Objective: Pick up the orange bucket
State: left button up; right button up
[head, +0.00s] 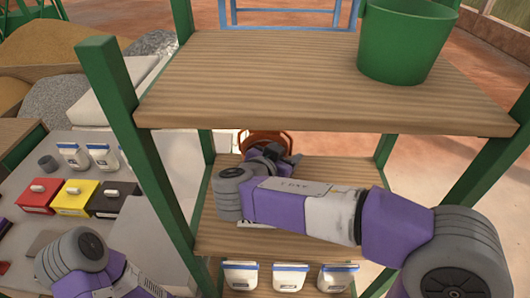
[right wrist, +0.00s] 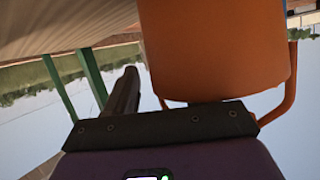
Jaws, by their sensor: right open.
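The orange bucket (head: 268,136) shows in the head view behind the shelf unit's middle board, mostly hidden by the upper board and my right gripper. In the right wrist view the bucket (right wrist: 218,50) is large and very close, with its orange handle (right wrist: 288,95) hanging on the right side. My right gripper (head: 278,155) is open and reaches over the middle board to the bucket. In the right wrist view one dark finger stands left of the bucket; the other finger cannot be made out. Whether they touch cannot be told. My left gripper is out of view.
The upper board (head: 300,100) lies close above my right arm and bears a green bucket (head: 405,40). Green posts (head: 135,140) flank the shelf. White containers (head: 289,277) stand below. A grey table (head: 130,225) at left holds colored boxes (head: 78,193).

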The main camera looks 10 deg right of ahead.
grip_shut()
dwell(0.3)
jog(key=shift+r, duration=0.15)
